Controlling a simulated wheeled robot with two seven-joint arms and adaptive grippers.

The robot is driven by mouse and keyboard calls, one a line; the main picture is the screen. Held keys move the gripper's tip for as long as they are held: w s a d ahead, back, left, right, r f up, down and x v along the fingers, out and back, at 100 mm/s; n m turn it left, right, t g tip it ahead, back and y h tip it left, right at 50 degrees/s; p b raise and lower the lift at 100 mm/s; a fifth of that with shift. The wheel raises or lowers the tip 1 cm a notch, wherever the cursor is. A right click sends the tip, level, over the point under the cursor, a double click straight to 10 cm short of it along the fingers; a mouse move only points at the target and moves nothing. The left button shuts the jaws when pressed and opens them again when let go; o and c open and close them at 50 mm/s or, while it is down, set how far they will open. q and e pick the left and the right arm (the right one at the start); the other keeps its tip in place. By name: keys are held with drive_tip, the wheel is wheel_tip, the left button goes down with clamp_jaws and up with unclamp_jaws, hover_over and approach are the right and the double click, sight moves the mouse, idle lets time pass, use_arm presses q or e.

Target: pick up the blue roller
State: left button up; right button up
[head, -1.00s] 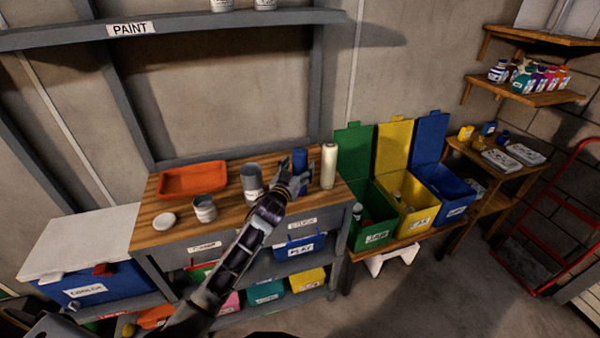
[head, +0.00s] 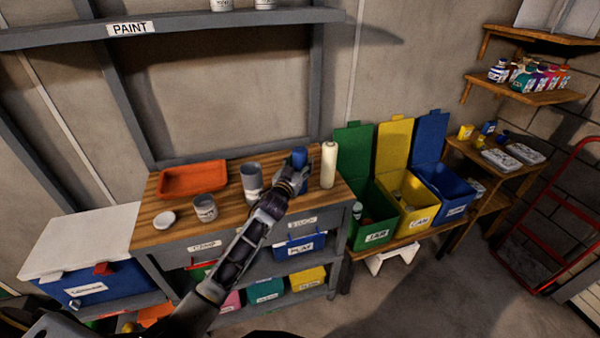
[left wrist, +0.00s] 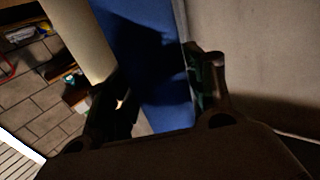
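The blue roller (head: 299,157) stands upright on the wooden workbench top (head: 230,222), between a grey can and a cream roller. My left gripper (head: 291,178) is at the roller, covering its lower part in the head view. In the left wrist view the blue roller (left wrist: 150,60) lies between the two fingers of my left gripper (left wrist: 162,95). The fingers look spread, with a small gap beside the left one; contact is hard to judge in the shadow. My right gripper is not in view.
The cream roller (head: 328,165) stands close to the right of the blue one. The grey can (head: 251,181) stands to the left, with a smaller can (head: 205,208) and an orange tray (head: 192,179) beyond. Open coloured bins (head: 405,205) stand right of the bench.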

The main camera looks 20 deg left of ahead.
sight(300, 149)
use_arm(q)
drive_tip(key=c, duration=0.6)
drive_tip(key=shift+o, duration=0.2)
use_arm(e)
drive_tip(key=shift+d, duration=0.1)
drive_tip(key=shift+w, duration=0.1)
use_arm(q)
drive_tip(key=shift+r, duration=0.6)
wheel_tip(300, 149, up, 8)
drive_tip(key=shift+f, duration=0.15)
drive_tip(key=shift+r, duration=0.6)
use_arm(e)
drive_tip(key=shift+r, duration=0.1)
